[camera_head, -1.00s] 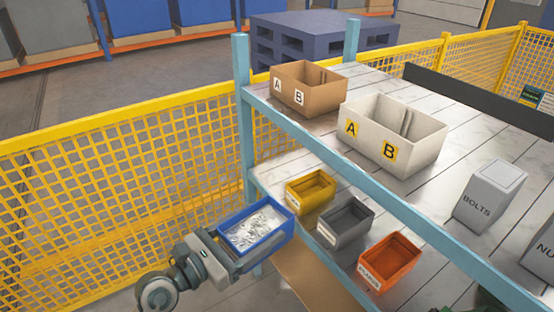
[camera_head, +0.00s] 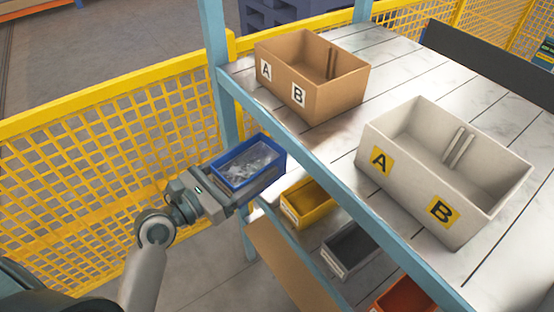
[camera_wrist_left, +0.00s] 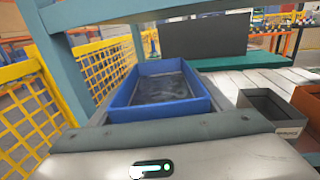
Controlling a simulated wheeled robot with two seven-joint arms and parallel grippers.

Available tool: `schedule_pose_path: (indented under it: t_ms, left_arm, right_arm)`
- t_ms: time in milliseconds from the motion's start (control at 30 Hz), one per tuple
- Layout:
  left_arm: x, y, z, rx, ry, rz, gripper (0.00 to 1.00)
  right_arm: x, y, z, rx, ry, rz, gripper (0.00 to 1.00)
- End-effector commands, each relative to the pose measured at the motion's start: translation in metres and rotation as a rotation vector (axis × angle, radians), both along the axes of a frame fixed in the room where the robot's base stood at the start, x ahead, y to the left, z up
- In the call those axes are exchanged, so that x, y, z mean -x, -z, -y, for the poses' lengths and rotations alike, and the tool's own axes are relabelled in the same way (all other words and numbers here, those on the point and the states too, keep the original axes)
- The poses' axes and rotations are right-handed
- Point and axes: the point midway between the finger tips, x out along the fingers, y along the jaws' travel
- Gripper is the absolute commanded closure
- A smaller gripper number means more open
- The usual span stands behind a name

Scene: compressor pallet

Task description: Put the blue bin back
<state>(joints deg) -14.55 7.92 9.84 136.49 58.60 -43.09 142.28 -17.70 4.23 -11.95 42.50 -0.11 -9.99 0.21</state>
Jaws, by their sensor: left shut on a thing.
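The blue bin (camera_head: 248,165) holds loose silvery parts. My left gripper (camera_head: 222,197) is shut on its near end and holds it up, about level, at the left end of the shelf unit, close to the blue-grey post (camera_head: 222,110). In the left wrist view the blue bin (camera_wrist_left: 160,88) fills the space ahead of the gripper; the fingertips are not clear there. The lower shelf carries a yellow bin (camera_head: 308,205), a grey bin (camera_head: 350,250) and an orange bin (camera_head: 405,297) in a row. My right gripper is not in view.
On the upper shelf stand a brown box (camera_head: 320,85) and a white box (camera_head: 440,170), both marked A and B. The upper shelf's front rail (camera_head: 330,175) runs above the lower bins. A yellow mesh fence (camera_head: 90,190) stands behind and left.

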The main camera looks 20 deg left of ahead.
Motion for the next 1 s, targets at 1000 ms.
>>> schedule_pose_path:
  t_ms: [1000]
  left_arm:
    - [-0.089,-0.007,0.033,0.008,-0.086,-0.001,0.79]
  right_arm:
    - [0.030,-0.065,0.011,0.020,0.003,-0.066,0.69]
